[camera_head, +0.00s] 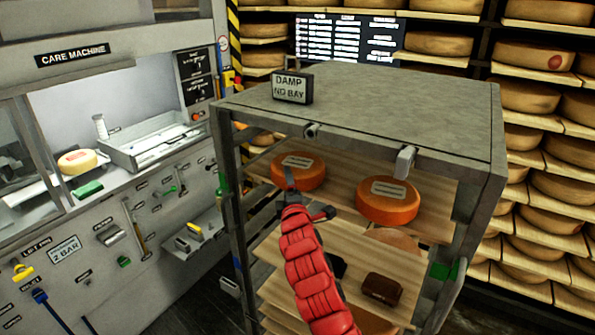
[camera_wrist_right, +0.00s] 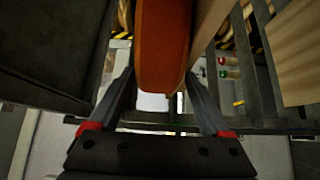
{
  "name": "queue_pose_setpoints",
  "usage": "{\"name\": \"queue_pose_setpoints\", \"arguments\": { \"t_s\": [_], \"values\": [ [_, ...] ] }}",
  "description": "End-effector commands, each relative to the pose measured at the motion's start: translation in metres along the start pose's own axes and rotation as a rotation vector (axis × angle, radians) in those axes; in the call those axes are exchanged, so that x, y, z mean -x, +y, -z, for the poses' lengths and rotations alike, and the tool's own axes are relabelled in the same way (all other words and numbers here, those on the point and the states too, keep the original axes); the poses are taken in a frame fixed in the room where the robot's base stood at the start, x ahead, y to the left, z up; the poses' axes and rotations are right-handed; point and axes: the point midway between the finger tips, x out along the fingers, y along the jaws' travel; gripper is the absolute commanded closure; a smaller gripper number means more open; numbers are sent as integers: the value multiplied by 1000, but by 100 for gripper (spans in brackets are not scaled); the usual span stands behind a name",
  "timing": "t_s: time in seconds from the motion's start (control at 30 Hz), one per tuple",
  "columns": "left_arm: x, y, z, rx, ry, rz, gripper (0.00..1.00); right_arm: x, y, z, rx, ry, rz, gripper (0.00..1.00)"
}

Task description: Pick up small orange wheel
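An orange cheese wheel (camera_head: 312,177) with a pale label lies near the left end of the upper rack shelf. A second orange wheel (camera_head: 385,208), looking larger, lies to its right and nearer. My right gripper (camera_head: 289,178), on the red arm, is at the front edge of the left wheel, with a dark finger over its top. In the right wrist view, that wheel (camera_wrist_right: 163,45) fills the gap between the fingers (camera_wrist_right: 160,75). The fingertips lie close along both faces; firm contact cannot be told. My left gripper is not in view.
The metal rack top (camera_head: 390,110) overhangs the shelf and carries a "DAMP NO BAY" sign (camera_head: 291,88). Rack posts flank the opening. A brown block (camera_head: 382,288) lies on a lower board. A care machine (camera_head: 75,160) stands left; shelves of cheese line the right wall.

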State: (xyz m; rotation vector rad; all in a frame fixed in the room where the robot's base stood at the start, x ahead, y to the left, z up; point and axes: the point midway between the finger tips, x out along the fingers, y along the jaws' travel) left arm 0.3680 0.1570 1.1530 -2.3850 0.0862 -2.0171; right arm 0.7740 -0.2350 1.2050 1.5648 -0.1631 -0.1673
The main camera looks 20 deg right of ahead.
Motion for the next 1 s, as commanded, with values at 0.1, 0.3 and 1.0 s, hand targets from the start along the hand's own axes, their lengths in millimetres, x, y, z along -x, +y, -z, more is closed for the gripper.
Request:
{"name": "queue_pose_setpoints", "arguments": {
  "t_s": [0.1, 0.3, 1.0],
  "values": [
    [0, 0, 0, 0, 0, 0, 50, 0, 2, -1, 1, -1, -4, 47],
    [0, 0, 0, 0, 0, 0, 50, 0, 2, -1, 1, -2, -3, 83],
    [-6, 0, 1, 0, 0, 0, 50, 0, 13, -2, 4, -4, -7, 100]
  ]
}}
